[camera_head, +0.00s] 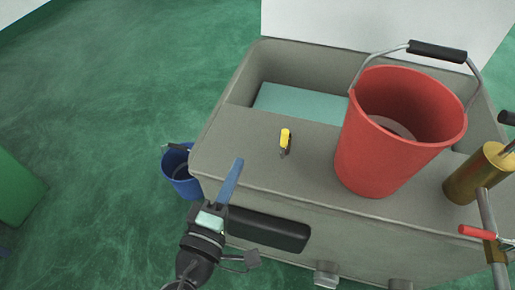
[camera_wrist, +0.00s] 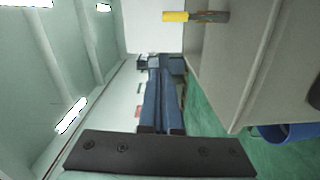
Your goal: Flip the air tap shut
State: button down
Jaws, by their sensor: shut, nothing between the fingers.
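The air tap's red lever (camera_head: 477,231) is at the right edge of the head view. It juts left from a brass fitting on a grey metal pipe (camera_head: 488,213), roughly across the pipe's line. My gripper (camera_head: 238,163) has blue fingers pressed together and empty. It is in front of the grey cabinet's left front corner, far to the left of the tap. The fingers also show in the wrist view (camera_wrist: 160,75), pointing away from the black palm. The tap is not in the wrist view.
A red bucket (camera_head: 375,165) stands on the grey cabinet (camera_head: 235,150), between my gripper and the tap. A yellow-handled tool (camera_head: 285,138) lies on the top. A brass cylinder (camera_head: 473,178) is beside the tap. A blue bucket (camera_head: 183,182) stands on the green floor.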

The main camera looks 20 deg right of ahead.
aim_at(284, 145)
jog(key=f, duration=0.2)
jog(key=f+n, duration=0.1)
jog(key=shift+s+a, duration=0.3)
jog(key=shift+d, duration=0.1)
jog(key=w+d, duration=0.6)
jog(key=d, duration=0.3)
jog(key=shift+w+d, duration=0.2)
jog(key=shift+d, duration=0.1)
